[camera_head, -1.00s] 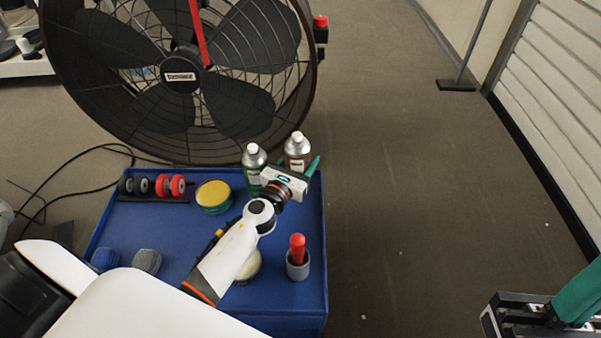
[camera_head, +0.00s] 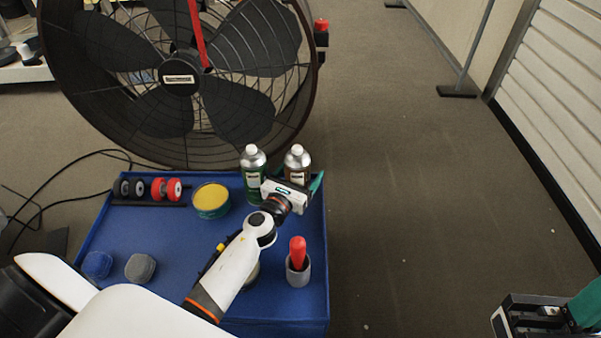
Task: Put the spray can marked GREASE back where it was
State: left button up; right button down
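Two spray cans with white caps stand side by side at the back right of the blue-topped cart: a green can (camera_head: 253,172) and a brown can (camera_head: 297,160). Their labels are too small to read, so I cannot tell which is marked GREASE. My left gripper (camera_head: 302,181) is at the brown can, with one teal finger on its right side; the other finger is hidden. It appears shut on the brown can. The can's base is hidden behind the gripper, so contact with the cart is unclear. My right gripper (camera_head: 560,318) is partly in view at bottom right, away from the cart.
The cart (camera_head: 180,245) also bears red and grey wheels (camera_head: 166,189), a yellow-topped tin (camera_head: 211,199), blue and grey pads (camera_head: 140,267), and a grey cup (camera_head: 298,272) with a red-handled item. A big fan (camera_head: 180,80) stands close behind.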

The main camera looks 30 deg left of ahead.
pick_arm(q)
jog(key=shift+r, duration=0.1)
jog(key=shift+s, duration=0.1)
jog(key=s+b, duration=0.1)
jog(key=s, duration=1)
jog(key=shift+a, duration=0.1)
jog(key=shift+s+r, duration=0.1)
jog(key=shift+s, duration=0.3)
